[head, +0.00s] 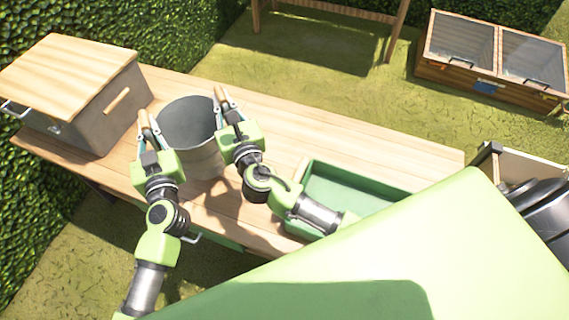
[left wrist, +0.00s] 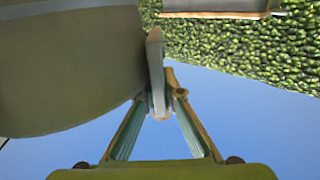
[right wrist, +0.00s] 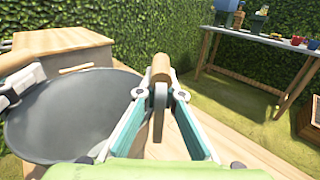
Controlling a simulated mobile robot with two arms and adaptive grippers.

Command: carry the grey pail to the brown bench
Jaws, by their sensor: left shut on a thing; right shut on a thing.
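The grey pail (head: 190,124) is upright between my two grippers over a long wooden-topped table (head: 300,125). I cannot tell whether its base touches the tabletop. My left gripper (head: 148,122) is shut on the pail's left side handle; the pail's side (left wrist: 65,70) fills the upper left of the left wrist view. My right gripper (head: 220,97) is shut on the opposite handle, a wood-coloured grip seen in the right wrist view, which also shows the pail's open, empty-looking inside (right wrist: 75,115). I cannot tell which surface is the brown bench.
A grey box with a wooden lid (head: 85,90) stands left of the pail. A green tray (head: 355,190) lies to the right. Beyond are grass, a wooden-legged stand (head: 330,12) and a glazed wooden cold frame (head: 490,65). Another table (right wrist: 265,40) holds pots. Hedges border the place.

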